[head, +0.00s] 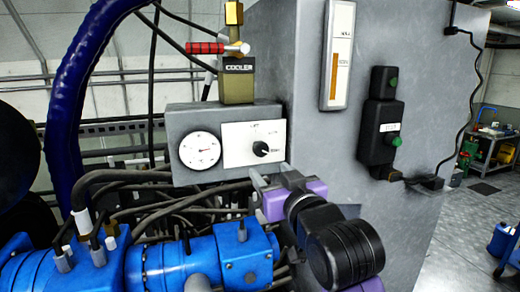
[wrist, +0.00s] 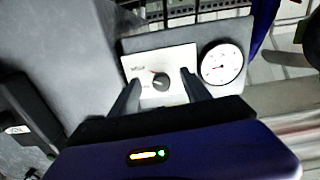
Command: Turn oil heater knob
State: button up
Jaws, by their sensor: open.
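The oil heater knob (head: 261,149) is a small black dial on a white plate (head: 240,152), set in a grey control box (head: 175,126). In the wrist view the knob (wrist: 161,82) shows between and beyond my two open fingers. My gripper (head: 267,178) is just below and to the right of the knob in the head view. It is open and empty, and the fingers look apart from the knob. The exact gap in depth cannot be told. The plate's small lettering is mostly unreadable.
A round white gauge (head: 200,150) sits left of the plate. A brass valve (head: 237,80) with a red handle (head: 205,48) stands above the box. Cables and blue hydraulic parts (head: 180,262) lie below. A grey cabinet (head: 420,90) with a black switch box (head: 380,130) is to the right.

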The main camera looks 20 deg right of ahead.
aim_at(262, 151)
jog(key=r, duration=0.1)
jog(key=w+r, duration=0.1)
jog(key=r, duration=0.1)
jog(key=shift+w, duration=0.15)
jog(key=shift+w+f+p, duration=0.1)
jog(key=shift+w+p, duration=0.7)
jog(key=shift+w, duration=2.75)
grip_shut()
